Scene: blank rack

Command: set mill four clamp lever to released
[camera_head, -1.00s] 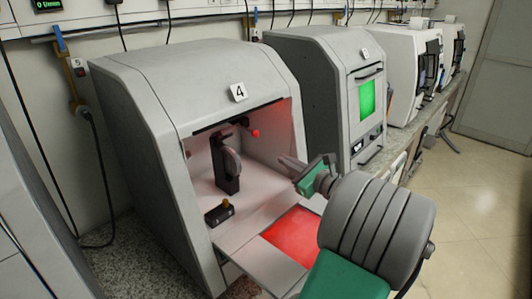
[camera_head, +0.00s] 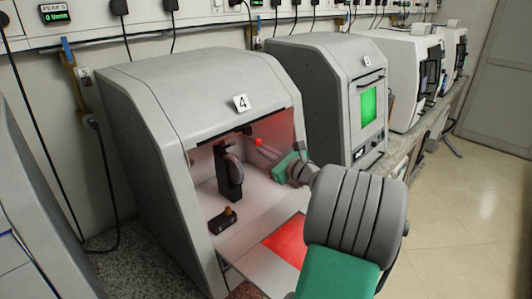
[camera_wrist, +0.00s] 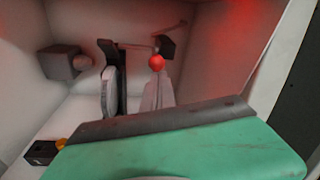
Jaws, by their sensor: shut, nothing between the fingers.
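Mill four (camera_head: 150,110) is a grey cabinet with a "4" plate (camera_head: 241,102) and an open front. Inside, the clamp lever ends in a red ball knob (camera_head: 259,142). The knob also shows in the wrist view (camera_wrist: 156,62), beside a dark block (camera_wrist: 167,47); the lever's rod is partly hidden. My gripper (camera_head: 270,156) is inside the opening, to the right of and just below the knob. In the wrist view its grey fingers (camera_wrist: 157,88) are together and empty, with tips overlapping or very near the ball; contact cannot be told.
A black upright fixture with a grey disc (camera_head: 231,172) stands left of my gripper. A small dark box with an orange-yellow knob (camera_head: 223,220) sits at the front left of the chamber. A red-lit panel (camera_head: 284,240) lies at the front. Another machine (camera_head: 330,100) stands to the right.

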